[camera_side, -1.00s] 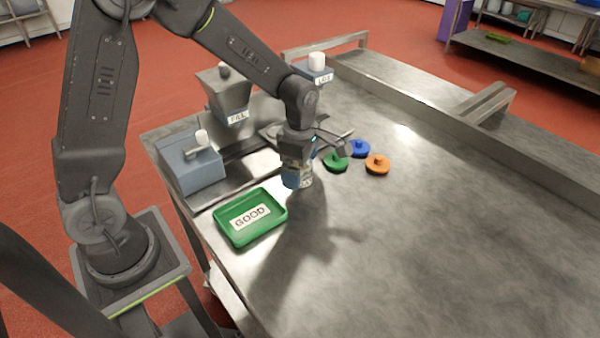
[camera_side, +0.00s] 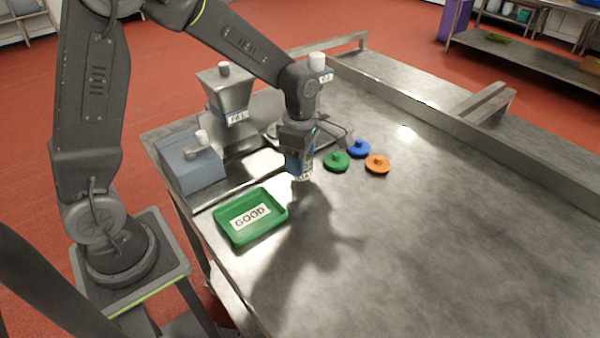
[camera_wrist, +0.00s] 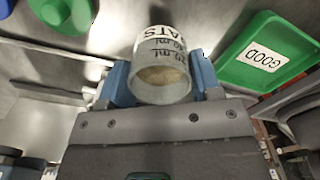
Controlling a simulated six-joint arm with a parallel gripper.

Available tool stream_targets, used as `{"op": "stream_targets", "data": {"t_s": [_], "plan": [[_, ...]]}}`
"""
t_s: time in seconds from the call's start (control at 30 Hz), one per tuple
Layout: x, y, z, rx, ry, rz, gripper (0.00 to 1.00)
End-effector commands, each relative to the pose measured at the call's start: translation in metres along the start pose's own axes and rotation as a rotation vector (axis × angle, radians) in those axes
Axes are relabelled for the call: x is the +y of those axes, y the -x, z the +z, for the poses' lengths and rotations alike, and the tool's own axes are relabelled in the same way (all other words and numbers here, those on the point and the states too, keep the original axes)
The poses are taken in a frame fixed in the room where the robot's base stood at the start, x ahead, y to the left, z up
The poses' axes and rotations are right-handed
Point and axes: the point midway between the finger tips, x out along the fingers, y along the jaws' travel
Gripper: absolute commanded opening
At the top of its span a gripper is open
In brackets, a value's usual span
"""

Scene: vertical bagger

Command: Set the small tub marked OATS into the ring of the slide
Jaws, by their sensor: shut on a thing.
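My gripper (camera_side: 300,168) is shut on the small tub, with its two blue fingers on either side of it. In the wrist view the tub (camera_wrist: 162,80) is clear, with pale beige contents, ml marks and a label of which "ATS" shows. In the side view the tub's end (camera_side: 303,177) shows just below the fingers, over the metal table; the gap beneath is hard to judge. The metal slide (camera_side: 262,162) lies left of my gripper, under the hopper marked FILL (camera_side: 230,95). Its ring is not clearly visible in the side view.
A green tray marked GOOD (camera_side: 279,212) lies in front. Green (camera_side: 337,161), blue (camera_side: 359,148) and orange (camera_side: 378,164) knobbed lids lie to the right. A blue-grey box (camera_side: 190,168) stands left. The right side of the table is clear.

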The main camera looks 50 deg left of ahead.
Motion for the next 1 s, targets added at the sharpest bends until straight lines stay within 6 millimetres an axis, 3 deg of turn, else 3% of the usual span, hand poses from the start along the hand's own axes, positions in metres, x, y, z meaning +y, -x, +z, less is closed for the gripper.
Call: {"op": "stream_targets", "data": {"t_s": [1.0], "plan": [[0.000,0.076,0.000,-0.001,0.000,0.001,0.45]]}}
